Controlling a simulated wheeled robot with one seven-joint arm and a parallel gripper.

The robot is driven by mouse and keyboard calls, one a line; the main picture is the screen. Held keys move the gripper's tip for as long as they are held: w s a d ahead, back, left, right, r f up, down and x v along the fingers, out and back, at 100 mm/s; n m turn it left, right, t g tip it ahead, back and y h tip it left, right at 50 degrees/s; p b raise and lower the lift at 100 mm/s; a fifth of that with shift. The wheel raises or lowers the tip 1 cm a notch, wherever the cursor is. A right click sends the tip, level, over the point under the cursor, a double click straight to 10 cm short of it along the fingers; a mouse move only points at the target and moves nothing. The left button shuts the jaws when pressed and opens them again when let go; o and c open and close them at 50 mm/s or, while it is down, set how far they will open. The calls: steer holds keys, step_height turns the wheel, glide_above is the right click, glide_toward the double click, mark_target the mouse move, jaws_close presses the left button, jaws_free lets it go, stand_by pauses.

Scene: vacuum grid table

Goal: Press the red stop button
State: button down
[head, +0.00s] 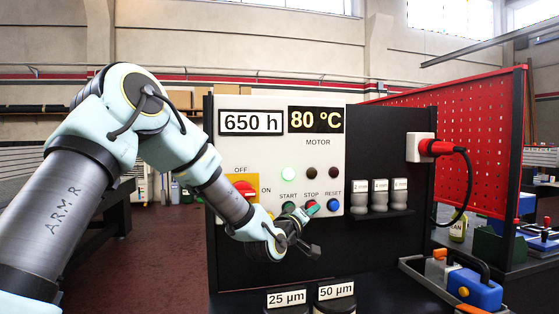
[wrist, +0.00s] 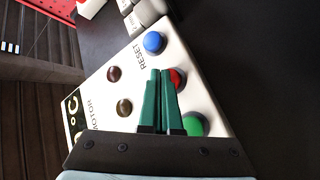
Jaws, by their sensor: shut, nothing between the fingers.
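The red stop button (wrist: 180,79) is on the white control panel (head: 267,153), between the green start button (wrist: 194,126) and the blue reset button (wrist: 155,42). In the wrist view my gripper (wrist: 160,72) has its two green fingers together and empty. Their tips are beside the red button, and one finger partly covers it. In the head view my gripper (head: 311,207) is in front of the stop position, below the STOP label, and hides most of the button. I cannot tell whether the fingertips touch it.
A red rotary switch (head: 243,191) is left of the buttons. Several grey-white containers (head: 379,195) stand on a shelf at right. Two labelled jars (head: 335,298) stand below the panel.

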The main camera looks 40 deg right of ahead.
steer(key=shift+w, duration=0.15)
steer(key=shift+w+d, duration=0.15)
steer(key=shift+w, duration=0.1)
stand_by(0.4)
steer(key=shift+b, duration=0.35)
steer(key=shift+s+a, duration=0.2)
steer(key=shift+s, duration=0.1)
steer(key=s+a+b, duration=0.2)
steer(key=s, duration=0.3)
steer(key=shift+s+b, duration=0.4)
stand_by(0.6)
